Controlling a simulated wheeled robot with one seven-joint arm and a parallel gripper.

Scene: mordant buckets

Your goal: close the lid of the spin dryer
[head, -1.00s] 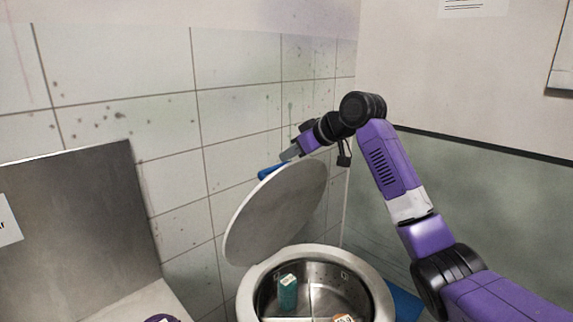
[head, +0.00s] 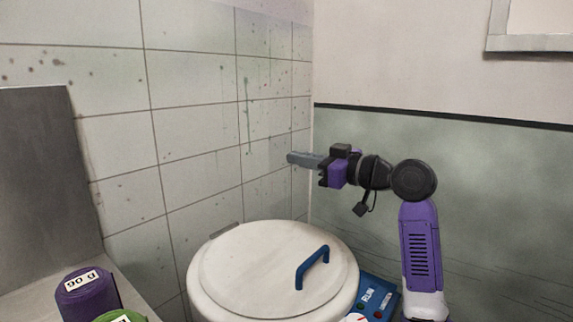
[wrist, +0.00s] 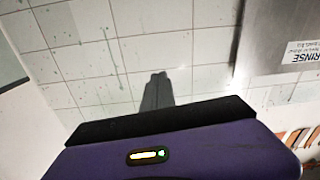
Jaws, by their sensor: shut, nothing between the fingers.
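The spin dryer (head: 197,290) stands at the bottom middle of the head view, a round pale drum. Its lid (head: 245,265) lies flat over the top and covers the opening, so the inside is hidden. The lid's blue handle (head: 313,266) is at its right side, and the hinge is at the back left. My gripper (head: 290,158) is above and behind the lid, pointing left towards the tiled wall, apart from the lid. Its fingers are together and empty; they also show in the wrist view (wrist: 157,90).
A blue control panel (head: 376,299) with buttons is at the dryer's right. A purple container (head: 87,292) and a green one (head: 118,317) stand at the lower left, near a grey metal panel (head: 38,180). The tiled wall is close to my fingertips. Space above the lid is clear.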

